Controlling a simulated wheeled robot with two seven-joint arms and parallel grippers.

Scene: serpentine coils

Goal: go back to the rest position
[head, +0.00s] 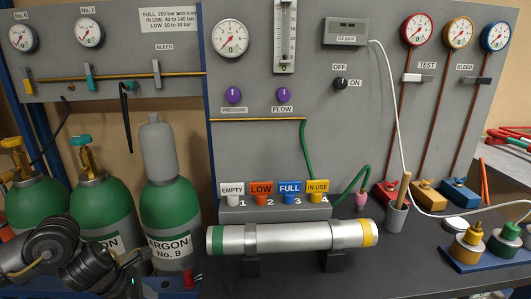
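My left arm comes in at the lower left, in front of the green and grey cylinders. Its dark gripper end (128,274) is near the foot of the ARGON No. 8 cylinder (172,205). The fingers are small and dark against the background, so I cannot tell whether they are open or shut, and I see nothing clearly held. My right gripper is not in view.
A silver tube (290,237) with green and yellow ends lies on dark supports on the bench (410,262). Behind it stands a grey block with EMPTY, LOW, FULL and IN USE tags (275,208). Open bench lies in front.

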